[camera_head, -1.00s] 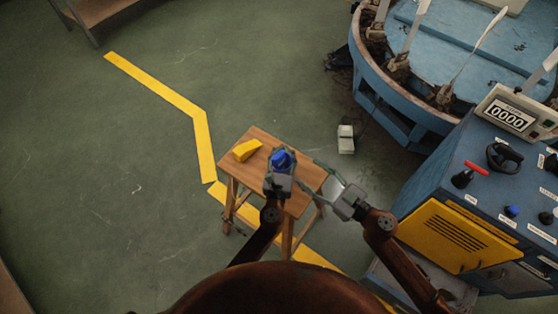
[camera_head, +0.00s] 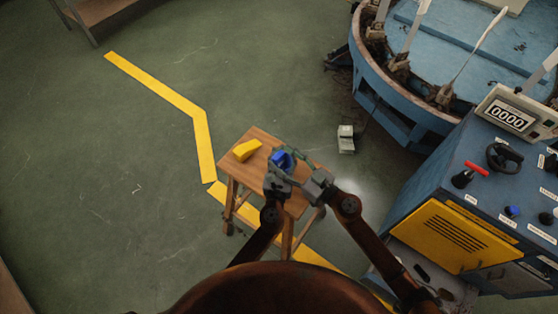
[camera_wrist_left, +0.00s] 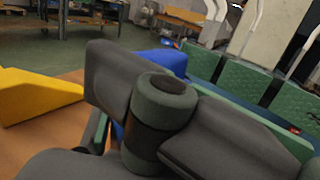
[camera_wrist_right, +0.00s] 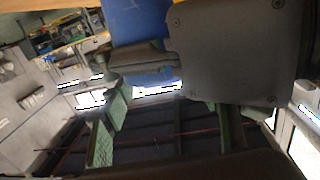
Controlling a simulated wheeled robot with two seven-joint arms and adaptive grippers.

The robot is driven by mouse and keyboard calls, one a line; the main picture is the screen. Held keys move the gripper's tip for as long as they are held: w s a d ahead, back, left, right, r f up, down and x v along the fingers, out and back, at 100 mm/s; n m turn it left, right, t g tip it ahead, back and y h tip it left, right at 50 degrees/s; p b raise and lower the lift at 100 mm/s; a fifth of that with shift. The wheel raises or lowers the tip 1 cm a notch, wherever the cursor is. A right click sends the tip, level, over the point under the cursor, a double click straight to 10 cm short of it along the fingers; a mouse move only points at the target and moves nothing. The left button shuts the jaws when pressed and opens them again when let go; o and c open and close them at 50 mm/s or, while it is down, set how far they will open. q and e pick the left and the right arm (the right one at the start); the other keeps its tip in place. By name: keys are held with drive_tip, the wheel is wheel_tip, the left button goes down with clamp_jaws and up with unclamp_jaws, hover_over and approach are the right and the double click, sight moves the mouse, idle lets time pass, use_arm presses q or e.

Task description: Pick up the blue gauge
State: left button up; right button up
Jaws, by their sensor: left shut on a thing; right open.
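The blue gauge (camera_head: 283,160) is at my left gripper (camera_head: 279,172), over the small wooden table (camera_head: 258,140). My left gripper is shut on it; the fingers hide part of it. In the left wrist view the gauge (camera_wrist_left: 160,60) shows as a blue patch behind the dark gripper parts. My right gripper (camera_head: 300,170) is open and close beside the left gripper, at its right. In the right wrist view its green fingers (camera_wrist_right: 168,115) are apart, with the gauge (camera_wrist_right: 140,28) at the top beside the left gripper's grey body. I cannot tell whether the right fingers touch anything.
A yellow wedge-shaped block (camera_head: 247,150) lies on the table's far left part. A blue machine console (camera_head: 430,170) with knobs and a yellow panel (camera_head: 445,236) stands at the right. A round blue machine (camera_head: 420,110) is behind it. The floor at left is open.

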drive_tip(key=shift+w+a, duration=0.45)
drive_tip(key=shift+a, duration=0.1)
drive_tip(key=shift+c, duration=0.4)
drive_tip(key=c, duration=1.2)
drive_tip(key=shift+r, duration=0.1)
wheel_tip(320, 180, up, 18)
drive_tip(key=shift+f, duration=0.1)
use_arm(q)
drive_tip(key=o, duration=1.5)
